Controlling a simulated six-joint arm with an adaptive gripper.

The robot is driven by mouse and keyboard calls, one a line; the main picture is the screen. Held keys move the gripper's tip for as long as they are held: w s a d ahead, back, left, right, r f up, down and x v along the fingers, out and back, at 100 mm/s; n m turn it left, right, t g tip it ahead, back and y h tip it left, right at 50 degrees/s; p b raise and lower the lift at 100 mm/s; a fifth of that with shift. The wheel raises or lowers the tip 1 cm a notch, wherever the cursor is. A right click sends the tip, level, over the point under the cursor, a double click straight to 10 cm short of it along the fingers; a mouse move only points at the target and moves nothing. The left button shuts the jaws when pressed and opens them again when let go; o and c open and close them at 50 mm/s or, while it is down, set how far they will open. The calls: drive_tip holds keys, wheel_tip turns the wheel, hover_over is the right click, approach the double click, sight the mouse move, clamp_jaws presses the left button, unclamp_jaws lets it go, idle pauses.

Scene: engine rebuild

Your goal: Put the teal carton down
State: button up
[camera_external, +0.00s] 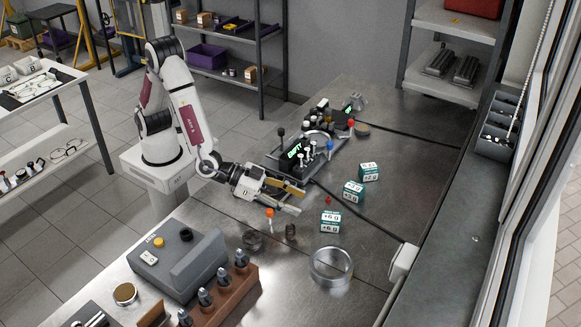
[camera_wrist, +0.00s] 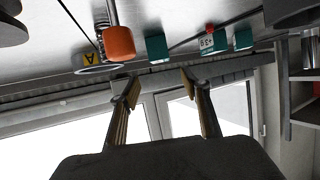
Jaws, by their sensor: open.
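Three teal cartons with white labels stand on the metal bench in the external view: one near the back (camera_external: 369,172), one in the middle (camera_external: 353,191) and one nearer the front (camera_external: 330,222). My gripper (camera_external: 299,200) is open and empty, left of the cartons and apart from them. In the wrist view, which is upside down, my two fingers (camera_wrist: 158,84) are spread with nothing between them. Teal cartons show beyond them there, one (camera_wrist: 157,48) near the middle and two (camera_wrist: 206,42) (camera_wrist: 243,39) to the right.
An orange-topped piece (camera_external: 269,213) stands below my gripper. A small red piece (camera_external: 327,199) lies near the cartons. A metal ring (camera_external: 330,266), a grey machine (camera_external: 182,263) and a brown rack (camera_external: 226,296) are in front. A dark fixture (camera_external: 297,158) stands behind; a cable crosses the bench.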

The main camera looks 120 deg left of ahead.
drive_tip(key=s+d+r+m+g+h, duration=0.1)
drive_tip(key=s+d+r+m+h, duration=0.1)
drive_tip(key=s+r+h, duration=0.35)
drive_tip(key=s+d+r+m+g+h, duration=0.1)
drive_tip(key=s+d+r+m+h, duration=0.1)
drive_tip(key=s+r, duration=0.6)
drive_tip(key=s+a+f+g+y, duration=0.1)
drive_tip(key=s+a, duration=0.3)
drive_tip(key=s, duration=1)
drive_tip(key=s+a+g+y, duration=0.1)
drive_tip(key=s+a+g, duration=0.2)
drive_tip(key=s, duration=1.1)
drive_tip(key=shift+a+f+m+g, duration=0.3)
drive_tip(key=shift+a+f+g, duration=0.1)
drive_tip(key=shift+a, duration=0.35)
